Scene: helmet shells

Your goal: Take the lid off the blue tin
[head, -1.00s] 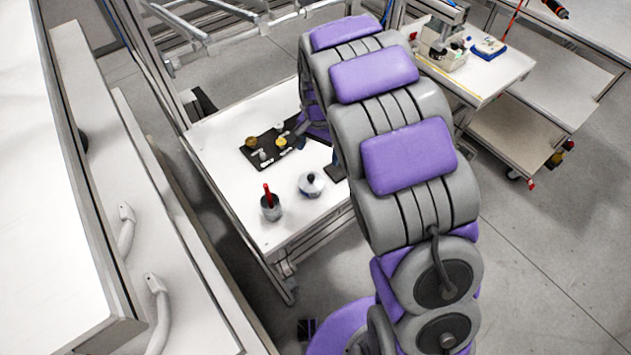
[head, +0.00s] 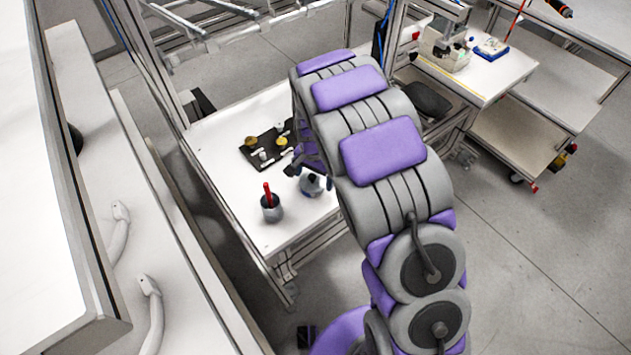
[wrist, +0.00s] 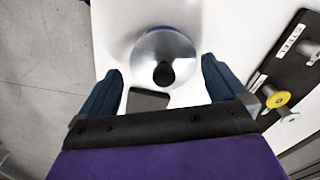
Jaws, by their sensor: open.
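The tin (head: 310,187) stands on the white table near its front right edge, partly behind my gripper in the head view. In the wrist view its round silver lid (wrist: 164,50) with a black knob (wrist: 164,74) shows from above; only a thin blue edge shows at its far side. My gripper (wrist: 160,84) is open and empty. Its two blue fingers lie left and right of the lid's near part, with gaps on both sides. I cannot tell its height above the lid.
A grey cup (head: 271,211) with a red-handled thing stands left of the tin. A black board (head: 252,157) with several small pieces lies farther back, also at right in the wrist view (wrist: 305,70). A dark flat square (wrist: 148,99) lies on the table near the tin.

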